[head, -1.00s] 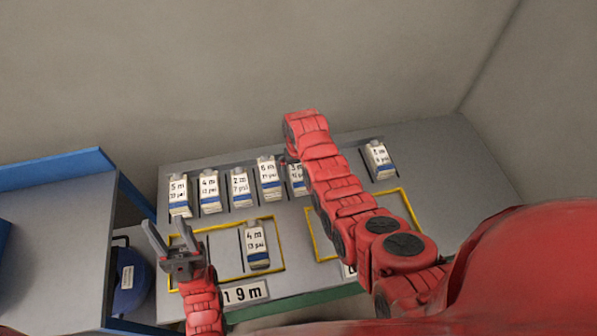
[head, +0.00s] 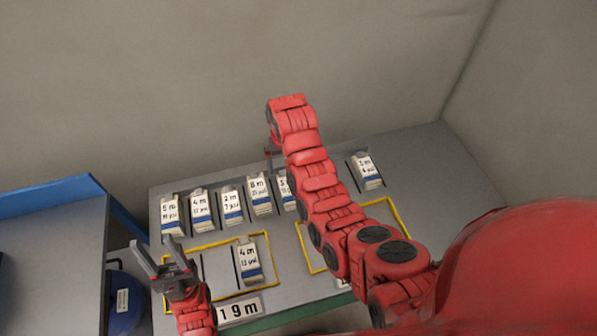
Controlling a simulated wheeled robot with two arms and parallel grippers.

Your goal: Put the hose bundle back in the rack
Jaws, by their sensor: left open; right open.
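Several white hose bundles with blue bands stand in a row in the rack along the back of the grey table (head: 440,170), among them a "5 m" bundle (head: 171,216), a "4 m" bundle (head: 201,211), a "2 m" bundle (head: 231,206) and an "8 m" bundle (head: 260,195). One more (head: 286,190) is partly hidden by my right arm. Another bundle (head: 366,172) stands apart at the right. A "4 m 13 psi" bundle (head: 248,262) stands inside the left yellow outline (head: 212,243). My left gripper (head: 157,252) is open and empty, left of that bundle. My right gripper (head: 273,155) is mostly hidden behind its arm, near the back row.
A "19m" sign (head: 239,310) is at the front edge. A second yellow outline (head: 393,213) lies partly under my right arm. A blue-edged grey bench (head: 50,240) stands at the left, with a blue round object (head: 122,302) beside it. The table's right side is clear.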

